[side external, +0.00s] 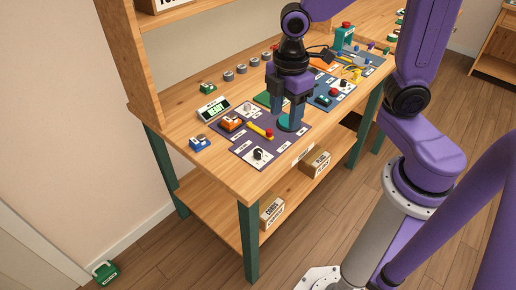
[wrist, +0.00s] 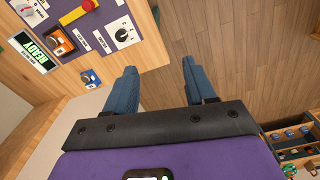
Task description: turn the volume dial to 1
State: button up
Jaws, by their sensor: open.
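A black dial on a white plate (side external: 258,154) sits at the near corner of the purple panel (side external: 240,150). It also shows at the top of the wrist view (wrist: 122,35). A second, pale dial on a white plate (side external: 247,108) is farther back on the panel. My gripper (side external: 285,112) is above the panel's right part, to the right of both dials. In the wrist view my gripper (wrist: 160,76) is open and empty, its blue fingers apart with floor behind them.
A yellow lever with a red knob (side external: 262,132), an orange block (side external: 231,122) and a blue switch (side external: 200,143) stand near the dials. A READY display (side external: 213,109) is behind. The bench front edge is close.

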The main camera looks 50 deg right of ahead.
jog(key=n, duration=0.2)
send_over(258, 151)
jog(key=s, duration=0.1)
notch_tip(258, 151, down, 2)
jog(key=f, duration=1.2)
jog(key=w+f, duration=0.1)
jog(key=f, duration=0.4)
jog(key=shift+f, duration=0.4)
jog(key=shift+c, duration=0.4)
grip_shut()
